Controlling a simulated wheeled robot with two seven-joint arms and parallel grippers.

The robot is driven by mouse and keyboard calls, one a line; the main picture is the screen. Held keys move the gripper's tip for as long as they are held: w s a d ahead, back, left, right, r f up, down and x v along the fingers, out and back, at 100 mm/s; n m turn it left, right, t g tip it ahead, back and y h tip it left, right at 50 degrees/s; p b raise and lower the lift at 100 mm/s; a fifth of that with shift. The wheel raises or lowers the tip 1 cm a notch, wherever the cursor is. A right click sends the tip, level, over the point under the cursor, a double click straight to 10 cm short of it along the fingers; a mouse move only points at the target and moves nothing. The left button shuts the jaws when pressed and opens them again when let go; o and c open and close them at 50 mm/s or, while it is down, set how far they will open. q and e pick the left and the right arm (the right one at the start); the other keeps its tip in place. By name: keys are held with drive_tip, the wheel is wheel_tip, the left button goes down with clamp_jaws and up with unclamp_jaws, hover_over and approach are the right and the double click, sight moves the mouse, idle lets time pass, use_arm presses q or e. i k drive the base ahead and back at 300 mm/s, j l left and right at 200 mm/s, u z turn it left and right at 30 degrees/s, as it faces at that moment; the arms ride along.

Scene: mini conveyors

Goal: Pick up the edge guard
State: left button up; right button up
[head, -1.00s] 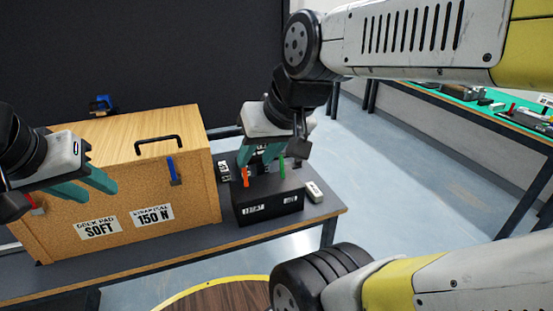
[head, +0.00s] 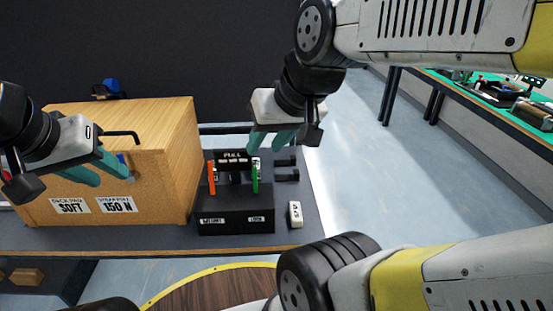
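I cannot tell for sure which thing is the edge guard. A wooden crate (head: 165,165) with a black handle stands at left on the grey bench; a blue piece (head: 121,158) shows on its front, mostly hidden by my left gripper. My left gripper (head: 104,180) is open and empty in front of the crate. My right gripper (head: 267,150) is open, its teal fingers apart with nothing seen between them, above and behind a black stand (head: 236,222). The stand carries an orange upright piece (head: 211,179), a green one (head: 256,178) and a "PULL" sign (head: 234,157).
A small white labelled block (head: 295,213) lies right of the stand. Black brackets (head: 287,176) sit behind it. A blue-topped device (head: 108,88) shows behind the crate. A green-topped bench (head: 500,98) stands at far right, with open floor between.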

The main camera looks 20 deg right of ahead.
sight(295, 177)
drive_tip(key=l+u, duration=0.2)
drive_tip(key=l, duration=0.25)
drive_tip(key=k+l+u, duration=0.2)
drive_tip(key=l, duration=0.25)
drive_tip(key=l+u, duration=0.2)
drive_tip(key=l, duration=0.25)
drive_tip(key=k+l+u, duration=0.2)
drive_tip(key=l, duration=0.25)
drive_tip(key=i+l+u, duration=0.1)
drive_tip(key=l+u, duration=0.2)
drive_tip(key=l, duration=0.45)
drive_tip(key=l+u, duration=0.3)
drive_tip(key=l, duration=0.45)
drive_tip(key=i+l, duration=0.1)
drive_tip(key=l+u, duration=0.1)
drive_tip(key=l, duration=0.2)
drive_tip(key=i, duration=0.05)
